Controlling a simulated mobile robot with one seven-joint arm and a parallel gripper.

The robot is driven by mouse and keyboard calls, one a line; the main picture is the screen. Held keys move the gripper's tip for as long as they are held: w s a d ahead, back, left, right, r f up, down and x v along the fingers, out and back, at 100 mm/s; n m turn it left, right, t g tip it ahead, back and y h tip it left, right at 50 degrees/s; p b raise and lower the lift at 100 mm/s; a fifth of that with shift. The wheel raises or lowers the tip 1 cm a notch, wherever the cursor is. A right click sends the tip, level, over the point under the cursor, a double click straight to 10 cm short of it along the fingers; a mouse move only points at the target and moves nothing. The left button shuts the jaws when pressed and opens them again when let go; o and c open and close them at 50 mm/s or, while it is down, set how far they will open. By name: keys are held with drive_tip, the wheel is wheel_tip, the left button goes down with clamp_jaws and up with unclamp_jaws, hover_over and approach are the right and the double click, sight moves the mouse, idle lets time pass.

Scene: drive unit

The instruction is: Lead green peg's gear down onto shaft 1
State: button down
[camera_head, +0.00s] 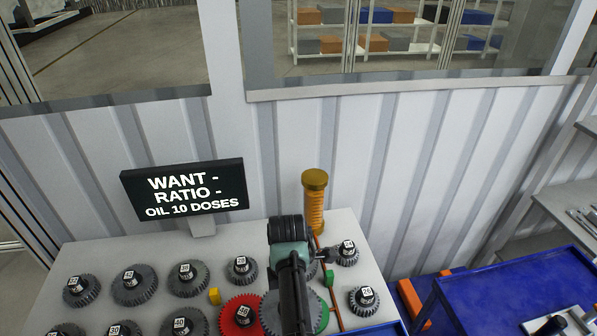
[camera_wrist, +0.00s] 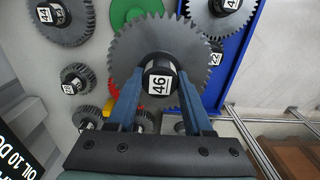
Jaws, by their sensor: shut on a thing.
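My gripper (camera_wrist: 160,78) is shut on the black hub of a large grey gear (camera_wrist: 130,48) marked 46, with one finger on each side of the hub. In the head view my arm hides the fingers, and only part of a grey gear shows beside it. A green disc (camera_wrist: 128,10) lies beyond the held gear in the wrist view, and a green edge (camera_head: 324,316) shows right of my arm in the head view. A red gear (camera_head: 240,315) lies left of my arm. Shaft 1 cannot be made out; the held gear and arm cover that area.
Several numbered grey gears stand on the table (camera_head: 230,238), left and right of my arm. An orange-yellow cylinder (camera_head: 314,205) with a thin pipe stands behind my arm. A small yellow block (camera_head: 214,296) lies near the red gear. A dark sign (camera_head: 184,190) stands at the back. A blue tray (camera_wrist: 240,60) lies on the right.

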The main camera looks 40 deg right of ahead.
drive_tip(key=s+a+p, duration=0.3)
drive_tip(key=a+p, duration=0.4)
drive_tip(key=a, duration=0.8)
drive_tip(key=f+b, duration=0.2)
drive_tip(key=f, duration=0.1)
drive_tip(key=f+b, duration=0.3)
drive_tip(key=shift+d, duration=0.2)
drive_tip(key=shift+f+b, duration=0.55)
drive_tip(key=shift+f, duration=0.2)
drive_tip(key=shift+f, duration=0.4)
drive_tip(key=shift+f+b, duration=1.2)
drive_tip(key=shift+f, duration=0.25)
drive_tip(key=shift+f, duration=0.3)
drive_tip(key=shift+c, duration=1.1)
unclamp_jaws()
drive_tip(key=shift+s, duration=0.15)
